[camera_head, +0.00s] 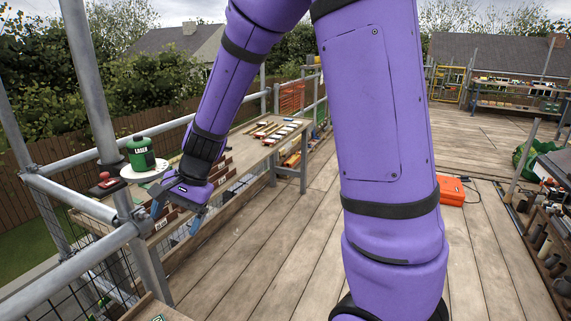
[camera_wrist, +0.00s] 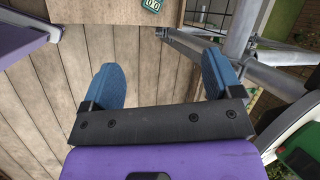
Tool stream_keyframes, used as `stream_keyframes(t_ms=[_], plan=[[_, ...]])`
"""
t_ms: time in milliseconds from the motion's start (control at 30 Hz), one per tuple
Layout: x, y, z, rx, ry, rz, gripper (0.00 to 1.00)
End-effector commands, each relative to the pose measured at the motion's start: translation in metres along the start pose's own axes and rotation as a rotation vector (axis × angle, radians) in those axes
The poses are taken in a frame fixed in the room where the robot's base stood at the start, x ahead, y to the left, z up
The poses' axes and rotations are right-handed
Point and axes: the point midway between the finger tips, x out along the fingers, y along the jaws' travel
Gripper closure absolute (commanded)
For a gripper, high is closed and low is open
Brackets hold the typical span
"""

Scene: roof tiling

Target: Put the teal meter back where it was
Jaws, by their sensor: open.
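A small teal meter (camera_wrist: 151,5) with pale display digits lies on a wooden surface (camera_wrist: 110,10) at the top edge of the wrist view, partly cut off. A bit of teal, probably the same meter, shows at the bottom edge of the head view (camera_head: 158,318). My gripper (camera_head: 177,215) points down beside the scaffold rail in the head view. In the wrist view its two blue fingers (camera_wrist: 162,68) are spread wide with nothing between them. The meter is apart from the fingers, beyond their tips.
A green laser unit (camera_head: 140,153) stands on a white round plate (camera_head: 145,173) close to my wrist. Scaffold tubes (camera_head: 92,75) run along the left. A long bench (camera_head: 250,150) holds tiles and tools. An orange case (camera_head: 451,190) lies on the deck, whose middle is mostly clear.

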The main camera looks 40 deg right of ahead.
Motion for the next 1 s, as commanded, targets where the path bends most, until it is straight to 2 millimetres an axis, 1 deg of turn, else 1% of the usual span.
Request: stream_keyframes(t_ms=[33,100,267,400,700,1000], plan=[[-0.014,0.002,0.006,-0.041,0.015,-0.003,0.15],[-0.030,0.006,0.013,-0.100,0.034,-0.001,0.15],[-0.065,0.018,0.030,-0.232,0.083,0.011,0.15],[-0.093,0.032,0.045,-0.343,0.129,0.028,0.15],[-0.146,0.068,0.075,-0.562,0.242,0.082,0.15],[-0.188,0.112,0.101,-0.754,0.371,0.166,0.15]])
